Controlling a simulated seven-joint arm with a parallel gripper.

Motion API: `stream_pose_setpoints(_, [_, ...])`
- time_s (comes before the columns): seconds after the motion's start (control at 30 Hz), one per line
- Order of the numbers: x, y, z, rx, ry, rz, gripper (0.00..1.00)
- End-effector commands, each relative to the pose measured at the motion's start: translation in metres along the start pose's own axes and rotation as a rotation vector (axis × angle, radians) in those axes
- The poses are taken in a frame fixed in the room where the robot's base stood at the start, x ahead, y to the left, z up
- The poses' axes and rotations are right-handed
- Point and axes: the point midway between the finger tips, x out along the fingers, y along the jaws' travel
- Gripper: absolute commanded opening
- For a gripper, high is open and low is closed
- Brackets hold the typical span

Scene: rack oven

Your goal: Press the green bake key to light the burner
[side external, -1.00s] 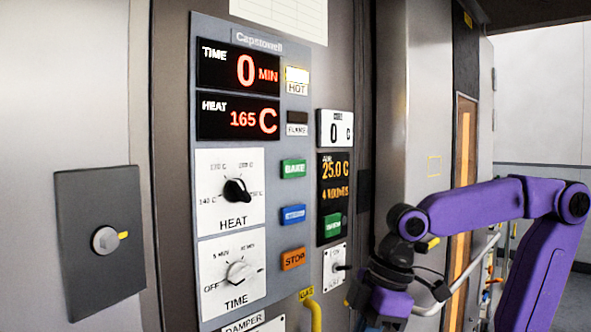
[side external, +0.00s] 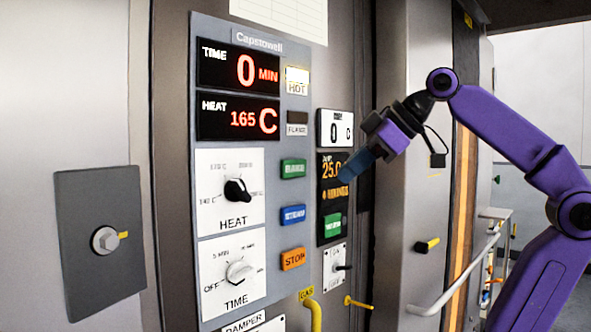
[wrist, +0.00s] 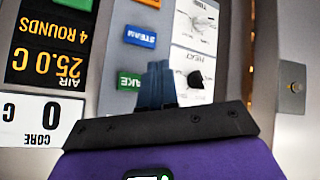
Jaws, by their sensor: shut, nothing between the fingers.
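The green bake key (side external: 293,168) is on the grey control panel (side external: 285,225), above the blue steam key (side external: 293,214). The dark flame lamp (side external: 297,117) sits above it and looks unlit. My gripper (side external: 348,176) is shut and empty. In the side view its blue fingers point left toward the panel, to the right of the bake key, in front of the orange air display. In the wrist view the panel is upside down. There the shut fingers (wrist: 158,70) appear beside the bake key (wrist: 130,81) and cover part of it. Contact is not visible.
An orange stop key (side external: 293,259) is below the steam key. The heat knob (side external: 237,190) and time knob (side external: 240,271) are to the left. A yellow gas pipe (side external: 314,312) and a door handle rail (side external: 455,280) stand out lower down.

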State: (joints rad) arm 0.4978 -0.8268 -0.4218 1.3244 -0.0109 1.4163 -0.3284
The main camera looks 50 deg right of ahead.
Motion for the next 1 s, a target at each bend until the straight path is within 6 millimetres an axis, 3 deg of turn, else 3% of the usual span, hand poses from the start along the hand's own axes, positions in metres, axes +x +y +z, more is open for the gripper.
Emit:
stream_pose_setpoints(0.47, [0.005, 0.004, -0.003, 0.001, -0.002, 0.001, 0.00])
stream_pose_setpoints(1.0, [0.049, 0.036, -0.035, 0.002, -0.002, 0.001, 0.00])
